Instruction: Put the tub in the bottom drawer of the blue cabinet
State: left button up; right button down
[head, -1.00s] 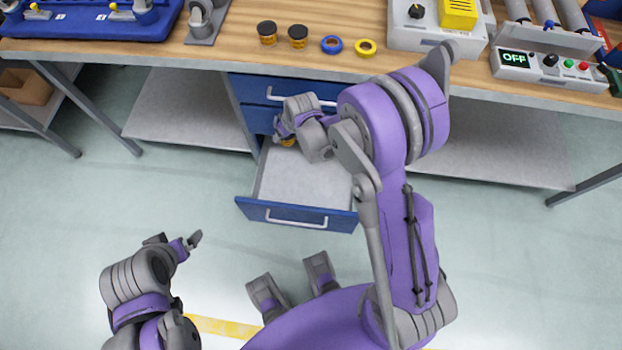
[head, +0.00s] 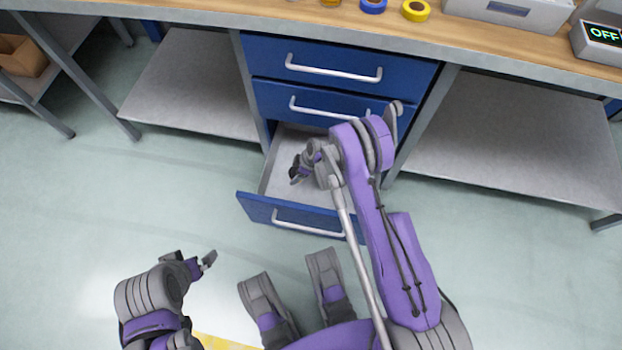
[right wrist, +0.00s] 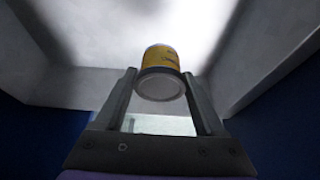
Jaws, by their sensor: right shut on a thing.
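The tub is a small yellow container with a pale round end in the right wrist view (right wrist: 161,72). My right gripper (right wrist: 160,100) is shut on it, with a finger on each side. In the head view the right gripper (head: 300,173) is inside the open bottom drawer (head: 290,218), over its pale floor; the tub is mostly hidden there, with only a dark bit showing. Whether the tub touches the floor cannot be told. The blue cabinet (head: 340,55) stands under the bench. My left gripper (head: 205,262) is low at the left, away from the drawer; its jaw gap is unclear.
The two upper drawers (head: 330,68) are closed. The wooden bench top (head: 240,8) overhangs the cabinet, with blue tape (head: 373,6) and yellow tape (head: 416,11) near its edge. Grey shelves (head: 190,90) flank the cabinet. The floor left of the drawer is clear.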

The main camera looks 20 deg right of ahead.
notch_tip(320, 180, down, 8)
jog(key=shift+f+b, duration=0.2)
jog(key=shift+b, duration=0.8)
jog(key=shift+r, duration=0.1)
grip_release()
jog(key=shift+f, duration=0.2)
jog(key=shift+r, duration=0.1)
